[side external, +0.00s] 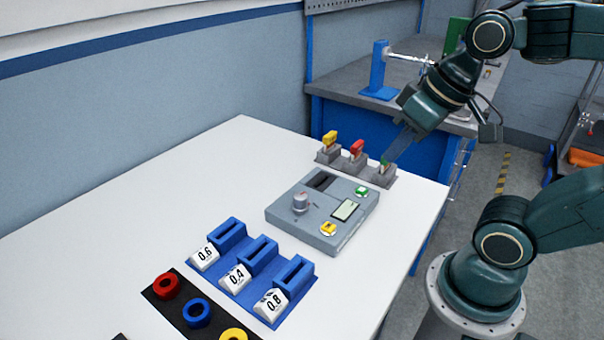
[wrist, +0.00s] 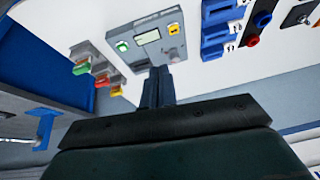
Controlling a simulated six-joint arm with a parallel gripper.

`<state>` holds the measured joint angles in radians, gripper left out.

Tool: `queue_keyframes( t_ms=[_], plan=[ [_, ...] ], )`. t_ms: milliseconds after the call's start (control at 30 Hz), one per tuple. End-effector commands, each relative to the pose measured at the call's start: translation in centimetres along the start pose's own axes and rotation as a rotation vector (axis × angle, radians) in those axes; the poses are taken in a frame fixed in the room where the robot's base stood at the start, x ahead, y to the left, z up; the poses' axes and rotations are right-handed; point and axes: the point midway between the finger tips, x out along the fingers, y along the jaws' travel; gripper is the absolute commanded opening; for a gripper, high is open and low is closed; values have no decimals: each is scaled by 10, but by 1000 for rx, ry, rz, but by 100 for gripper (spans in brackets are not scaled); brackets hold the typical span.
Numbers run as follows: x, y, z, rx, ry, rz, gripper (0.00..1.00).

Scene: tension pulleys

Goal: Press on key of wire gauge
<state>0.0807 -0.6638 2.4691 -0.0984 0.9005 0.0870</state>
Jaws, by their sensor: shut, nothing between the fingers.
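The wire gauge (side external: 340,232) is a grey box on the white table, with a small display (side external: 346,210), a round knob (side external: 300,203) and a dark slot. It has a green key (side external: 361,191) and a yellow key (side external: 328,228). In the wrist view the gauge (wrist: 147,58) lies beyond the fingertips, with its green key (wrist: 122,46) and yellow key (wrist: 173,28) visible. My gripper (side external: 390,158) is shut and empty, tilted downward above the table behind the gauge, apart from both keys. Its fingers also show in the wrist view (wrist: 160,72).
Grey holders with yellow (side external: 330,138), red (side external: 357,147) and green pieces stand close to my fingers. Blue slotted blocks (side external: 258,252) labelled 0.6, 0.4 and 0.8 and a black strip of coloured rings (side external: 197,312) lie at the front. The table's left side is clear.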

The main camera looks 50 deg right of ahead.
Motion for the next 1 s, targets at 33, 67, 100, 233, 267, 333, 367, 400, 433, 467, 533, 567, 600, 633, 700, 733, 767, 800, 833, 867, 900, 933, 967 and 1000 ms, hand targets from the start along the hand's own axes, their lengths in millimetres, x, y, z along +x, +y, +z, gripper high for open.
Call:
queue_keyframes(
  t_ms=[33, 67, 100, 233, 267, 333, 367, 400, 433, 467, 533, 567, 600, 633, 700, 733, 767, 800, 833, 867, 900, 933, 967, 1000],
  plan=[
    [3, 1, -4, 28, -18, -5, 0],
    [5, 0, -6, 43, -28, -10, 0],
    [7, 0, -8, 66, -42, -17, 0],
    [16, 1, -17, 146, -91, -43, 0],
    [19, 1, -19, 166, -103, -50, 0],
    [24, 2, -24, 212, -130, -66, 0],
    [26, 3, -26, 232, -141, -73, 0],
    [29, 4, -29, 259, -156, -83, 0],
    [31, 5, -30, 278, -167, -91, 0],
    [33, 6, -32, 301, -179, -98, 0],
    [38, 9, -37, 347, -204, -117, 0],
    [40, 10, -38, 370, -216, -125, 0],
    [43, 12, -41, 397, -230, -136, 0],
    [45, 14, -42, 419, -241, -145, 0],
    [50, 18, -46, 468, -266, -165, 0],
    [52, 20, -48, 491, -278, -174, 0],
    [54, 22, -49, 511, -288, -184, 0],
    [56, 25, -51, 540, -302, -196, 0],
    [58, 27, -53, 563, -313, -206, 0],
    [60, 29, -54, 584, -323, -216, 0],
    [63, 32, -55, 614, -337, -229, 0],
    [65, 35, -57, 637, -348, -239, 0],
    [66, 37, -58, 658, -357, -250, 0],
    [68, 41, -59, 688, -371, -264, 0]
  ],
)
